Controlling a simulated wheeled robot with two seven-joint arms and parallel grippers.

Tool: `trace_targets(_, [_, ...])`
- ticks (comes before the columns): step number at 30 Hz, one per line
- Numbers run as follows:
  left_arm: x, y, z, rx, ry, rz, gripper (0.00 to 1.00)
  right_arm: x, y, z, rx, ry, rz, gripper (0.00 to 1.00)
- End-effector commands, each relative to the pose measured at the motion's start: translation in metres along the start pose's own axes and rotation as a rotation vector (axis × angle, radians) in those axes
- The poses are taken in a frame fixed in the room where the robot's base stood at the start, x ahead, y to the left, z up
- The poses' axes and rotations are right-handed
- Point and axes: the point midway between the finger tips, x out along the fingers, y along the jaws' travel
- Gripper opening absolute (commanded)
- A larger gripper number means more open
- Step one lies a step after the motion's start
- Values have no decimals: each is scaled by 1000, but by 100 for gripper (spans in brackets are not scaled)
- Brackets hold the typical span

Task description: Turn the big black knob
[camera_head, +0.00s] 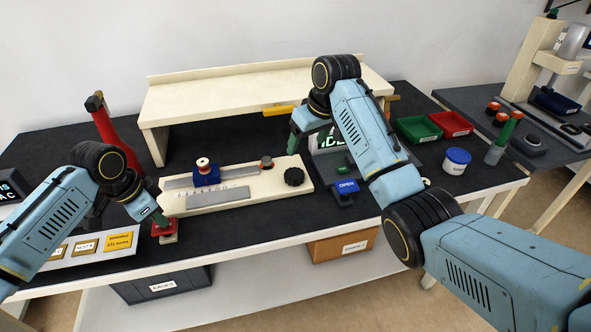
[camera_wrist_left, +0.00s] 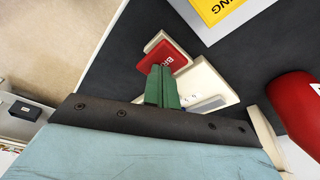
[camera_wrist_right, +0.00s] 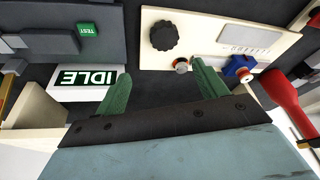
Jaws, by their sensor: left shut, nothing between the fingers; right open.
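The big black knob (camera_head: 294,176) is a ribbed disc on the right end of a cream fixture board (camera_head: 240,200). It also shows in the right wrist view (camera_wrist_right: 164,37), beyond the fingertips and apart from them. My right gripper (camera_head: 297,140) is above and behind the knob in the head view. Its green fingers (camera_wrist_right: 160,78) are spread with nothing between them. My left gripper (camera_head: 160,217) is at the board's left end, by a red-topped block (camera_head: 165,230). Its green fingers (camera_wrist_left: 164,86) are closed together and empty. Whether they touch the block cannot be told.
A blue slider block (camera_head: 206,176) and a metal scale are on the board. A dark device with an IDLE display (camera_wrist_right: 88,78) and a blue OPEN pad (camera_head: 346,187) stand right of it. A cream shelf (camera_head: 250,85) is behind. A red bottle-like object (camera_head: 115,135) stands left.

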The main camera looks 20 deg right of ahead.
Motion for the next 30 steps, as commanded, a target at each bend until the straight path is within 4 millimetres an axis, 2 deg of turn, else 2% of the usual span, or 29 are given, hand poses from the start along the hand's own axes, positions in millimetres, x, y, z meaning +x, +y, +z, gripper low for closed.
trace_targets(6, [2,1,2,-1,-6,4,0,-6,1,10,-263,38,-64,71])
trace_targets(10, [2,1,2,-1,-6,4,0,-6,0,11,-325,48,-80,71])
trace_targets(13, [2,1,2,-1,-5,4,0,1,-2,12,-337,48,-84,71])
trace_targets(17, [2,1,2,-1,-6,4,0,22,-4,12,-334,46,-86,71])
trace_targets(24, [2,1,2,-1,-6,4,0,71,-8,9,-332,46,-85,71])
trace_targets(30, [2,1,2,-1,-6,4,0,97,-10,8,-332,48,-83,71])
